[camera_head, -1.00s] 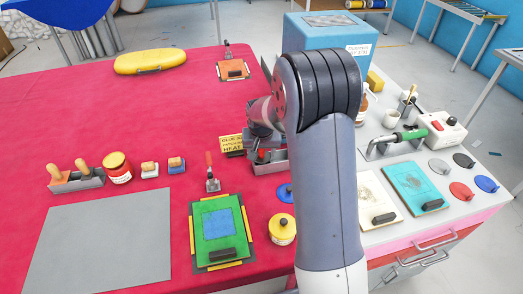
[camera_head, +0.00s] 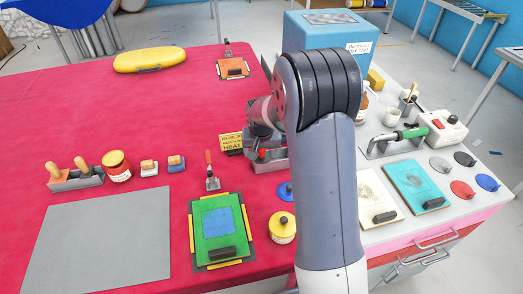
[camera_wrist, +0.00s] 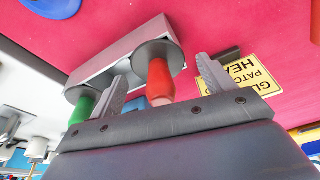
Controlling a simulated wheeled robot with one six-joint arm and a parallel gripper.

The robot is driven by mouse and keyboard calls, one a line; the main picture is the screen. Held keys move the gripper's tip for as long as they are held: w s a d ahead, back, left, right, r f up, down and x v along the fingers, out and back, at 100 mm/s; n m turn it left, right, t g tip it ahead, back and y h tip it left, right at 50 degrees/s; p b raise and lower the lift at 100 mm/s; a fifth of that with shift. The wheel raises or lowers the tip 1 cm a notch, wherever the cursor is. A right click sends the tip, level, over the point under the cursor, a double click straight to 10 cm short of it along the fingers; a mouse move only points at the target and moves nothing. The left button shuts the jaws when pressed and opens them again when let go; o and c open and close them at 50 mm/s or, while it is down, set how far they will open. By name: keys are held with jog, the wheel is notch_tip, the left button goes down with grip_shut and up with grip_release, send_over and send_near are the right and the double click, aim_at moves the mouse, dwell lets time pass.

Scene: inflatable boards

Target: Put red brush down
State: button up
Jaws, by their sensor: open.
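The red-handled brush (camera_wrist: 158,78) stands in a grey holder (camera_wrist: 118,50) in the wrist view, its round grey collar against the holder. A green-handled brush (camera_wrist: 83,106) stands beside it in the same holder. My gripper (camera_wrist: 166,84) is open, with one finger on each side of the red handle and a visible gap to each finger. In the head view my gripper (camera_head: 259,146) is just above the grey holder (camera_head: 272,165), beside my arm. The arm hides part of the holder there, and the brushes are hardly visible.
A yellow warning sign (camera_head: 231,142) stands just left of the holder. A blue lid (camera_head: 285,192) and a yellow-lidded pot (camera_head: 282,228) are in front. A small red-handled tool (camera_head: 211,172) and a green board (camera_head: 220,229) lie to the left.

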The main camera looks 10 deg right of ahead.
jog(key=d+v, duration=0.1)
jog(key=v, duration=1.1)
jog(key=shift+a+r+b, duration=0.35)
jog(key=shift+a, duration=0.1)
jog(key=shift+w, duration=0.1)
jog(key=x, duration=1.3)
jog(key=shift+a+f, duration=0.1)
jog(key=shift+f, duration=0.1)
jog(key=shift+s+r+p, duration=0.25)
jog(key=shift+r+p, duration=0.1)
jog(key=shift+r, duration=0.25)
